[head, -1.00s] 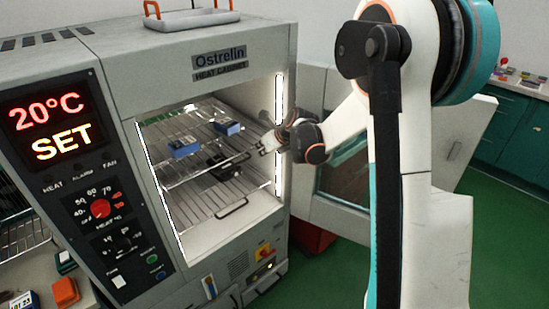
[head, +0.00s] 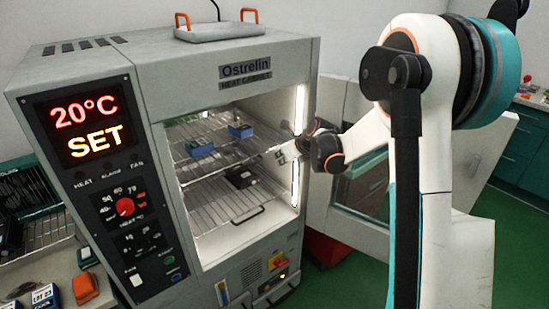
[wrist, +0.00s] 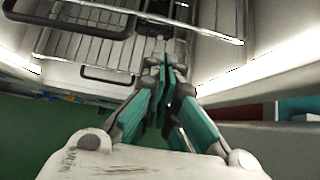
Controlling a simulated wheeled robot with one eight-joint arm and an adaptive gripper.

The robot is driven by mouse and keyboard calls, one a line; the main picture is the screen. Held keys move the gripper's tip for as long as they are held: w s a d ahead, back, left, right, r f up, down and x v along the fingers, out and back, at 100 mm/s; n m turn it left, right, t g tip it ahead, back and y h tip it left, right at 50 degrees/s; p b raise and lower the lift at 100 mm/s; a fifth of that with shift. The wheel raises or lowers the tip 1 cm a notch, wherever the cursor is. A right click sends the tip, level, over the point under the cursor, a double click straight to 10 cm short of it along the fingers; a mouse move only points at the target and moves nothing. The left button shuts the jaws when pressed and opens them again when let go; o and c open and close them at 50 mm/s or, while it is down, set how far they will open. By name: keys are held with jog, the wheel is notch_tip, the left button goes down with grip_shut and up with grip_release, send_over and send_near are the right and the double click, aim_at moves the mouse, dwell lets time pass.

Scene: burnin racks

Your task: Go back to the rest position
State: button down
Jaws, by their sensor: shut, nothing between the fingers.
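My gripper (head: 284,158) is at the right side of the open mouth of the heat cabinet (head: 232,96), near the lit door frame. In the wrist view my gripper (wrist: 165,75) has its teal fingers together with nothing between them, pointing towards the wire racks. Two blue units (head: 200,147) (head: 241,130) stand on the upper rack (head: 222,158). A dark unit (head: 240,178) sits on the lower rack (head: 216,208). The cabinet's panel reads 20°C and SET.
The cabinet door (head: 360,185) stands open to the right, behind my arm. A grey tray with orange handles (head: 220,31) lies on top of the cabinet. At left, a bench holds a wire rack (head: 40,232) and an orange-red unit (head: 85,287). Green floor is clear at right.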

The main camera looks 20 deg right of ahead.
jog(key=p+v, duration=0.3)
jog(key=v, duration=0.7)
jog(key=s+a+r+n+g+h+p, duration=0.1)
jog(key=s+a+r+n, duration=0.5)
jog(key=n, duration=0.3)
jog(key=s+a+r+n, duration=0.4)
jog(key=s+a+n, duration=0.2)
jog(key=s+n, duration=0.3)
jog(key=s+f+n+h+b, duration=0.1)
jog(key=s+f+n, duration=0.1)
jog(key=s+n, duration=0.5)
jog(key=s+f+n+b, duration=0.1)
jog(key=s+f+n, duration=0.2)
jog(key=s+n, duration=0.4)
jog(key=s, duration=0.4)
jog(key=shift+h, duration=0.4)
